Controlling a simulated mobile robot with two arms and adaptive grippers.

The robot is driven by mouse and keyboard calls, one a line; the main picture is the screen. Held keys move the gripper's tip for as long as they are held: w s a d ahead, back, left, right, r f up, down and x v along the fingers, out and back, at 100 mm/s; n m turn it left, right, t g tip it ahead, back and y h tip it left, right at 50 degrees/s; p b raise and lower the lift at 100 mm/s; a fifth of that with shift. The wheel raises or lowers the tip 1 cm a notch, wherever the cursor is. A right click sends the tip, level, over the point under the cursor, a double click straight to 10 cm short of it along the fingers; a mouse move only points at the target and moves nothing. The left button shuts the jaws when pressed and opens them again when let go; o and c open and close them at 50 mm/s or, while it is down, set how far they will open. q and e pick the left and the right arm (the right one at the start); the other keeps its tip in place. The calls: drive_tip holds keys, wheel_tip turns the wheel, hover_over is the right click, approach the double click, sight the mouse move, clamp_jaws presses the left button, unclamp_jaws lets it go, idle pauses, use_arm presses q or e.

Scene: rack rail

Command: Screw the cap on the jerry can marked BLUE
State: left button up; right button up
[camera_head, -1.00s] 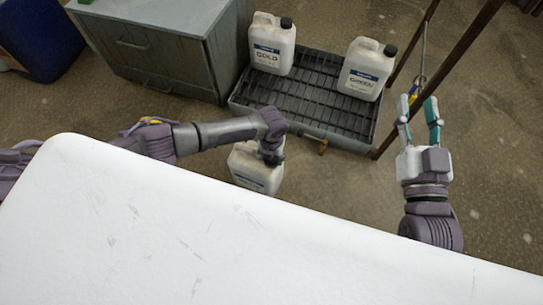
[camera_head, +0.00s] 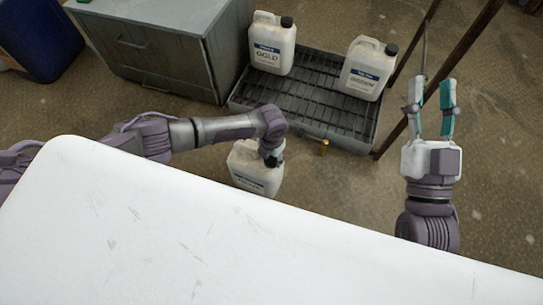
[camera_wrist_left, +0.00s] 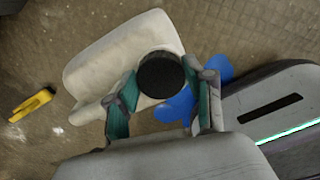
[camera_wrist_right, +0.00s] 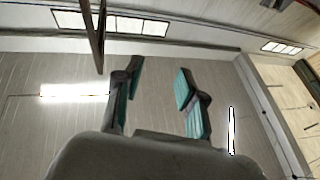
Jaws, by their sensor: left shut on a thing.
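A white jerry can (camera_head: 250,180) stands on the floor just beyond the white surface's edge. Its label is partly hidden and I cannot read it. My left gripper (camera_head: 272,157) is over this can's top right corner. In the left wrist view the can (camera_wrist_left: 112,62) lies under the left gripper (camera_wrist_left: 164,90), whose fingers are shut on a round black cap (camera_wrist_left: 160,72). The cap is at the can's neck corner; the neck is hidden, so I cannot tell how it sits. My right gripper (camera_head: 432,92) is open and empty at the right, also seen in its wrist view (camera_wrist_right: 156,78).
Two capped jerry cans, GOLD (camera_head: 272,45) and apparently GREEN (camera_head: 367,70), stand on a dark grated tray (camera_head: 305,92). A grey cabinet (camera_head: 160,50), a blue container (camera_head: 38,38) and brown posts (camera_head: 408,122) stand nearby. A yellow tool (camera_wrist_left: 33,104) lies on the floor.

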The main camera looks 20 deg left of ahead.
use_arm(q)
drive_tip(key=shift+a+m+b, duration=0.2)
drive_tip(key=shift+m+b, duration=0.3)
drive_tip(key=shift+m, duration=1.4)
drive_tip(key=o, duration=1.4)
drive_tip(key=shift+d, duration=0.1)
use_arm(e)
drive_tip(key=s+r+t, duration=0.1)
drive_tip(key=r, duration=0.1)
drive_tip(key=s+r+t+y, duration=0.1)
drive_tip(key=s+r+t, duration=0.1)
drive_tip(key=shift+s+d+r, duration=0.1)
drive_tip(key=shift+d+r, duration=0.05)
